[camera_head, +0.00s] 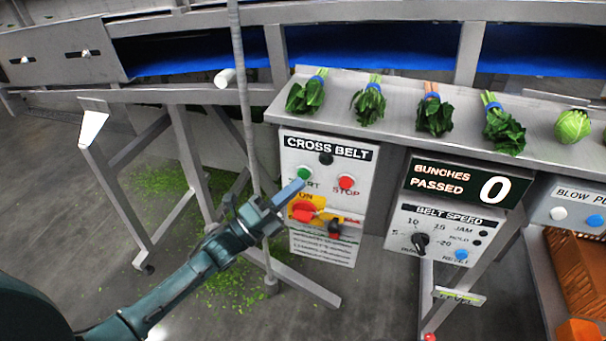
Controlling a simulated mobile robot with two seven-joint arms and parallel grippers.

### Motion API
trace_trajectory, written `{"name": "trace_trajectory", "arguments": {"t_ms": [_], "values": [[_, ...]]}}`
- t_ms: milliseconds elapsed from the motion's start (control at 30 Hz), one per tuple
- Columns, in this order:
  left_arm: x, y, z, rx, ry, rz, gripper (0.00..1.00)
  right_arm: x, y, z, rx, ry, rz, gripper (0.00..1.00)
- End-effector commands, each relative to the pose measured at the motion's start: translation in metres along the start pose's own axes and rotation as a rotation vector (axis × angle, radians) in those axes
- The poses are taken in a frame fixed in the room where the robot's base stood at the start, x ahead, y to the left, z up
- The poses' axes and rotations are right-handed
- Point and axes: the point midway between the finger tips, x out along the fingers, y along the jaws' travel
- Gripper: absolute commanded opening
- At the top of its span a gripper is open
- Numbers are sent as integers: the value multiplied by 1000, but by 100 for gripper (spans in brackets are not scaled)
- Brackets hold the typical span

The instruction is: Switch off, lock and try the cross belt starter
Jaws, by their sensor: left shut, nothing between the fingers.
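The cross belt starter (358,205) is a white box headed CROSS BELT. It has a green start button (304,173), a red stop button (346,182) and a small dark knob (326,159). Below them is a red rotary switch (304,211) on a yellow plate with ON readable above it. My right gripper is out of view.
A belt speed panel (446,232) with a dial stands right of the starter, under a display (467,184) reading 0. A steel ledge (400,128) above holds several bunches of greens. A thin upright pole (246,100) stands left of the starter. An orange crate (578,262) is at right.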

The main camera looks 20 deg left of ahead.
Motion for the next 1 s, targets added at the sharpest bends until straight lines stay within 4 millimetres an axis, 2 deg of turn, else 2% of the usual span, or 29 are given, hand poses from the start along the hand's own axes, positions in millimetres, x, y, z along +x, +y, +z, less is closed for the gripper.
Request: {"name": "trace_trajectory", "arguments": {"t_ms": [267, 1000], "values": [[5, 5, 4, 1, -1, -1, 0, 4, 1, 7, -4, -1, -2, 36], [8, 7, 6, 0, 0, 0, 0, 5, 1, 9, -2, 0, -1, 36]]}}
